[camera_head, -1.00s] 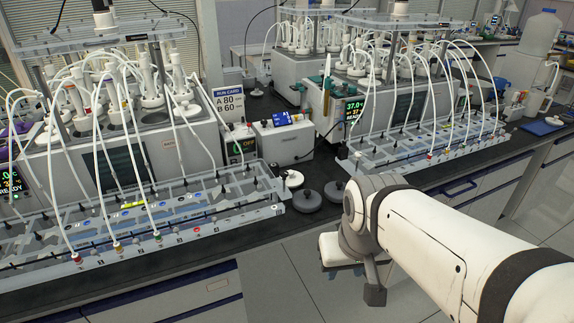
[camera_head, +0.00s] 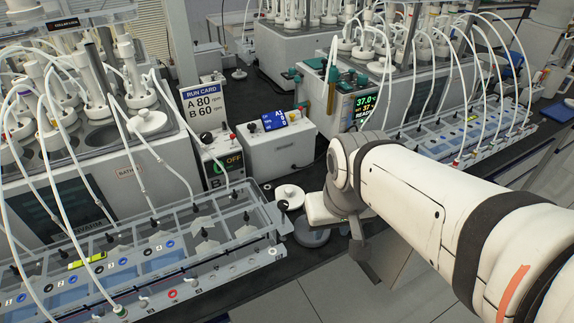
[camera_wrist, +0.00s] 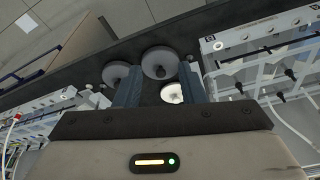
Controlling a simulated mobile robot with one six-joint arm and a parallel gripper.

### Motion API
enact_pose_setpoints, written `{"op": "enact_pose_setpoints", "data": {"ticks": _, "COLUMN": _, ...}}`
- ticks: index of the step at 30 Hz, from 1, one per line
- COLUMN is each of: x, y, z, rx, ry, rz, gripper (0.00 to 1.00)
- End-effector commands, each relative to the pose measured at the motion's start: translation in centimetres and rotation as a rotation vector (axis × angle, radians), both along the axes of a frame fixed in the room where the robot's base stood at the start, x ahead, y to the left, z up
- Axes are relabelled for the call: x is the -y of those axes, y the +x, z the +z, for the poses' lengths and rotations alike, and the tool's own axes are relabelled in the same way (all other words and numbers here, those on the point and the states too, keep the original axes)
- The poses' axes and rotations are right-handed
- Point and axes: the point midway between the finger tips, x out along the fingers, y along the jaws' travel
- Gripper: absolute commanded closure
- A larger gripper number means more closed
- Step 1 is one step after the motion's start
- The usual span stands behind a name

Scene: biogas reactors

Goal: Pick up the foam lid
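A white round lid with a small knob, which looks like the foam lid (camera_head: 289,194), lies on the black bench between the two reactor stations. Two grey discs lie beside it; one grey disc (camera_head: 312,232) shows in the head view. In the wrist view the white lid (camera_wrist: 172,94) sits between the fingers, near the right one, with a grey disc (camera_wrist: 159,62) beyond it and another grey disc (camera_wrist: 116,73) by the left finger. My gripper (camera_wrist: 160,75) is open and empty above them. In the head view my wrist hides the second grey disc.
Clear tube racks stand left (camera_head: 165,255) and right (camera_head: 465,135) of the lids, with white tubes arching over them. A white box (camera_head: 277,148) and a run card (camera_head: 203,105) stand behind. The bench's front edge is close to the grey discs.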

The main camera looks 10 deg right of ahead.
Motion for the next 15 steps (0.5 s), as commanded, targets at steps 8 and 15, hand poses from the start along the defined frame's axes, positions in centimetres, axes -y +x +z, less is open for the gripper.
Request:
{"op": "enact_pose_setpoints", "data": {"ticks": 8, "x": 0.0, "y": 0.6, "z": -0.1, "rx": -0.011, "ry": -0.005, "rz": 0.022, "gripper": 0.51}}
{"op": "enact_pose_setpoints", "data": {"ticks": 15, "x": 0.6, "y": 5.7, "z": -2.1, "rx": -0.099, "ry": -0.043, "rz": 0.225, "gripper": 0.31}}
